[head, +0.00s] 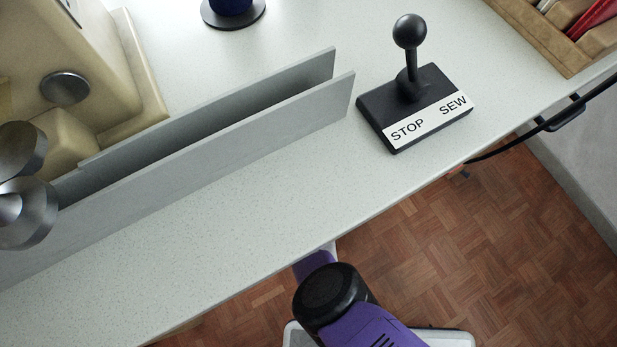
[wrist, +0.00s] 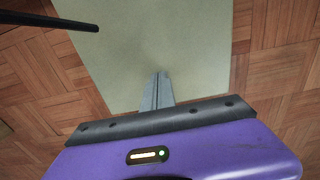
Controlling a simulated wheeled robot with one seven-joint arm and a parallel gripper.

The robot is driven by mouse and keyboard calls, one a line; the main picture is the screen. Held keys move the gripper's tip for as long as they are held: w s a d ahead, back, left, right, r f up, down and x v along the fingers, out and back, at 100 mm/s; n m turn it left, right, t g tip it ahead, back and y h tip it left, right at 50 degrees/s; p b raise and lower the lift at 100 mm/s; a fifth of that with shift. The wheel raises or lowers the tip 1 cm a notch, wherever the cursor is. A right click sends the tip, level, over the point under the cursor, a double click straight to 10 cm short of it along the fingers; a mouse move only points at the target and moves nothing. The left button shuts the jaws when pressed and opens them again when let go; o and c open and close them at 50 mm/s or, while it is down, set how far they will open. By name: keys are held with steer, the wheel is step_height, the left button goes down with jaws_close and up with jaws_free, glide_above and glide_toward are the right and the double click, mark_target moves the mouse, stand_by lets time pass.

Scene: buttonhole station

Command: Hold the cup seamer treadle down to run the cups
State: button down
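My gripper (wrist: 157,92) shows in the wrist view with its two grey fingers together and nothing visible between them. It points at a pale greenish flat panel (wrist: 120,45) over the parquet floor; I cannot tell whether they touch. No treadle can be made out for certain in either view. In the head view the gripper is hidden below my purple arm, beside the table's front edge. A black control box (head: 415,107) with an upright ball-topped lever, labelled STOP and SEW, stands on the table.
The speckled white table (head: 220,205) carries a grey channel (head: 230,140) with two upright walls and a cream machine (head: 120,60) at the left. A wooden tray (head: 530,35) sits at the upper right. A black rod (wrist: 50,21) crosses the wrist view's upper left. Parquet floor (head: 480,230) is clear at right.

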steer(key=shift+s+d+r+p, duration=0.15)
steer(key=shift+s+r+p, duration=0.1)
steer(key=shift+r+p, duration=0.5)
steer(key=shift+s+d+r+p, duration=0.2)
steer(key=shift+r+p, duration=0.3)
steer(key=shift+p, duration=0.4)
steer(key=r+p, duration=0.5)
steer(key=shift+w+a+r, duration=0.1)
steer(key=shift+w+a, duration=0.05)
steer(key=shift+w, duration=0.05)
steer(key=shift+p, duration=0.3)
